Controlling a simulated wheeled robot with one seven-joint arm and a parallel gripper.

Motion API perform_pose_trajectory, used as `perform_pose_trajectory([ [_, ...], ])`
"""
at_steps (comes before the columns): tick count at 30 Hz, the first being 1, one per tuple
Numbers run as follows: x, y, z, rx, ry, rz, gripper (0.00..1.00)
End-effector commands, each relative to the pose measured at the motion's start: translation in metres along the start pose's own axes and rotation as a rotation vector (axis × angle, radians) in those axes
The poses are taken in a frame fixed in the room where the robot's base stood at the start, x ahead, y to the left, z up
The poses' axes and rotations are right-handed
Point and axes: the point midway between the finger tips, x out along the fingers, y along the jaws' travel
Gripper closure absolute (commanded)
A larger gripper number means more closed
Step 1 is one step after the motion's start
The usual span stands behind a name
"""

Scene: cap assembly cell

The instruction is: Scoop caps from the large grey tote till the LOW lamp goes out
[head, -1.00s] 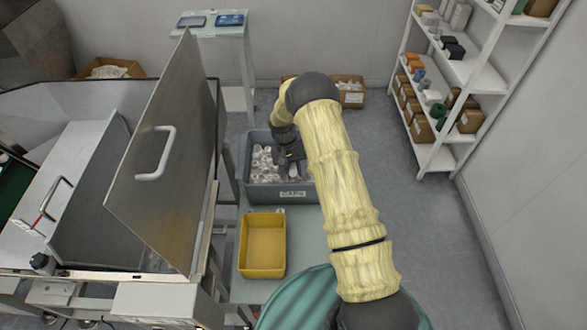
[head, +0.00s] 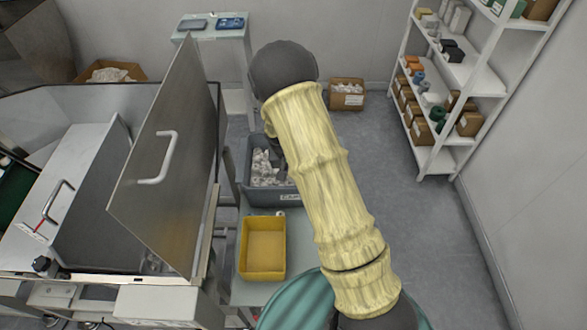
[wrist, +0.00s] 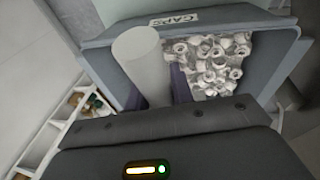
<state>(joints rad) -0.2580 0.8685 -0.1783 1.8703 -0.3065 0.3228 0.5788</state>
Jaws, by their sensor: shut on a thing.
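The large grey tote (head: 262,196) stands on a bench behind the yellow bin, with many whitish caps (head: 264,168) inside. The tote (wrist: 268,17) also shows in the wrist view with its CAPS label and a heap of caps (wrist: 212,65). My gripper (wrist: 157,92) is shut on a pale cylinder (wrist: 142,52), probably the scoop's handle, which stands up between the dark fingers. In the wrist view it lies in front of the tote. Any scoop bowl is hidden. In the head view my arm hides the gripper. I cannot make out the LOW lamp.
An empty yellow bin (head: 263,248) stands in front of the tote. A raised steel panel with a handle (head: 165,150) rises close on the left beside the machine. Shelving (head: 455,110) stands at the right; a cardboard box (head: 346,95) lies on the floor behind. The floor between is clear.

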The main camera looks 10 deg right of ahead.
Motion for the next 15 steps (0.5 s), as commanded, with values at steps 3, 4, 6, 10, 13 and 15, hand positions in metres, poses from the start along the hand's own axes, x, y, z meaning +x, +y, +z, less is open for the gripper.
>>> perform_pose_trajectory([
  [3, -0.015, 0.002, 0.002, 0.001, 0.008, -0.001, 1.00],
  [4, -0.018, 0.002, 0.003, 0.001, 0.009, -0.001, 1.00],
  [6, -0.022, 0.003, 0.004, 0.002, 0.012, -0.001, 1.00],
  [10, -0.026, 0.004, 0.005, 0.002, 0.014, 0.000, 1.00],
  [13, -0.026, 0.004, 0.005, 0.001, 0.015, 0.000, 1.00],
  [15, -0.026, 0.004, 0.005, 0.002, 0.014, 0.000, 1.00],
])
